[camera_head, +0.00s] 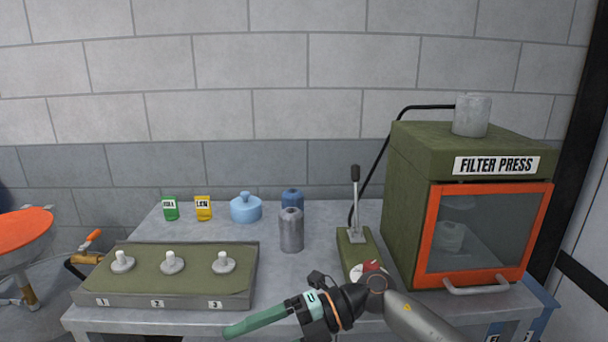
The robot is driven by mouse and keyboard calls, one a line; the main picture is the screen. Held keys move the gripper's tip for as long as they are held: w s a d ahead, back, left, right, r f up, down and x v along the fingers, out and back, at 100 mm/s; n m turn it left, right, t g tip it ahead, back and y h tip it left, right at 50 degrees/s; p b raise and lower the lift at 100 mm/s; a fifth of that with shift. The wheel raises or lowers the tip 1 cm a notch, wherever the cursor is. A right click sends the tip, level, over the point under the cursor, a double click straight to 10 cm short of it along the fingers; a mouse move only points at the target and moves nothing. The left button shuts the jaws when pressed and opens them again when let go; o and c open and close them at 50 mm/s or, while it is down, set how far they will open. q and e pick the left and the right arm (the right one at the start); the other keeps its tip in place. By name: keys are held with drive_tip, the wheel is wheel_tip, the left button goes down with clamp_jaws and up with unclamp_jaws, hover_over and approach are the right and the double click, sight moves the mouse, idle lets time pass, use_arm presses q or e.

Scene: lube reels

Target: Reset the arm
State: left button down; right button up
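My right arm comes in from the lower right across the front edge of the grey table (274,252). Its gripper (262,319) is at the bottom centre, pointing left, in front of the table. A long green piece tapers out from its dark wrist; I cannot tell whether this is the shut fingers or a held thing. My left gripper is not in view.
A green panel (140,265) with three knobs is at the table's left. A grey canister (291,231), a blue canister (292,196) and a light blue pot (246,208) stand mid-table. A lever unit (353,247) and the filter press (415,210) are at the right.

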drive_tip(key=w+d+f+m+t+h, duration=0.1)
drive_tip(key=d+f+m+t+h, duration=0.1)
drive_tip(key=d+f+m+t, duration=0.6)
drive_tip(key=d+f+m+t+h+p, duration=0.15)
drive_tip(key=m+t, duration=0.45)
drive_tip(key=m, duration=0.6)
drive_tip(key=w+d+f+m+t+h, duration=0.1)
drive_tip(key=d+f+m+t+h, duration=0.2)
drive_tip(key=d+f+m+t, duration=0.5)
drive_tip(key=s+d+f+m+g+h, duration=0.2)
drive_tip(key=s+f, duration=0.4)
drive_tip(key=s, duration=0.3)
drive_tip(key=s+d+f+m+g+h, duration=0.3)
drive_tip(key=s+d+f+m+g, duration=0.2)
drive_tip(key=s+f+g, duration=0.1)
drive_tip(key=s+f, duration=0.1)
drive_tip(key=s, duration=0.1)
drive_tip(key=shift+s+d+m+g+h, duration=0.2)
drive_tip(key=shift+s+m+g+h, duration=0.1)
drive_tip(key=shift+s+m+h, duration=0.1)
drive_tip(key=shift+w+f, duration=0.1)
